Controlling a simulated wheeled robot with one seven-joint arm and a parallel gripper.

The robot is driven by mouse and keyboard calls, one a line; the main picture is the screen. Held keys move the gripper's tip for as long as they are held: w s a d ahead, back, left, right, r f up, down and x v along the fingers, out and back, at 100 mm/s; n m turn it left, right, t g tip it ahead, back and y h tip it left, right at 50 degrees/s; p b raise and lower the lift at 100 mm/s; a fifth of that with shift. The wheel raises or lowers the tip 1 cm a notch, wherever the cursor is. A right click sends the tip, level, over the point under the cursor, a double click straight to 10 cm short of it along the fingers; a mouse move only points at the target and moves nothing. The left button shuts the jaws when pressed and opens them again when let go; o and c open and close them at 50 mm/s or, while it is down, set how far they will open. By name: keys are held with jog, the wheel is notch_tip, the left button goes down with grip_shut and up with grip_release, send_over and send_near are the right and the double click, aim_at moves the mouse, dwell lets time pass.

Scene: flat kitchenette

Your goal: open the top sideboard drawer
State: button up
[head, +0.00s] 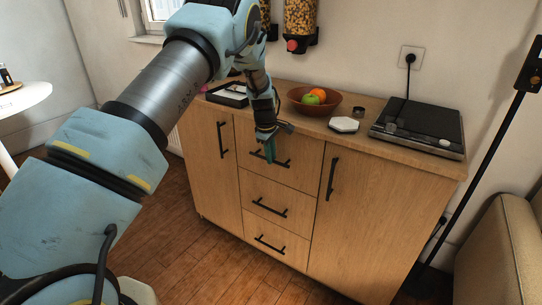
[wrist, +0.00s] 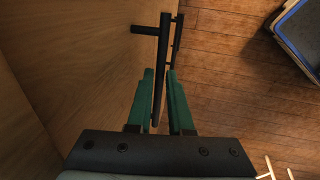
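The wooden sideboard (head: 345,215) stands against the wall. Its top drawer (head: 300,172) is closed, flush with the front, and has a black bar handle (head: 284,164). My gripper (head: 270,150) is at this handle, its green fingers pointing down and partly covering it in the head view. In the wrist view, the handle bar (wrist: 161,75) runs between the two fingers of my gripper (wrist: 162,72). The fingers are apart, one on each side of the bar, with a small gap visible; contact is not clear.
Below are the middle drawer handle (head: 269,208) and bottom drawer handle (head: 269,244). Cabinet doors flank the drawers. On top sit a fruit bowl (head: 329,108), a white hexagonal dish (head: 343,125) and a black appliance (head: 420,127). The wooden floor in front is clear.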

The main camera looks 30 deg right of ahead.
grip_shut()
dwell(1.0)
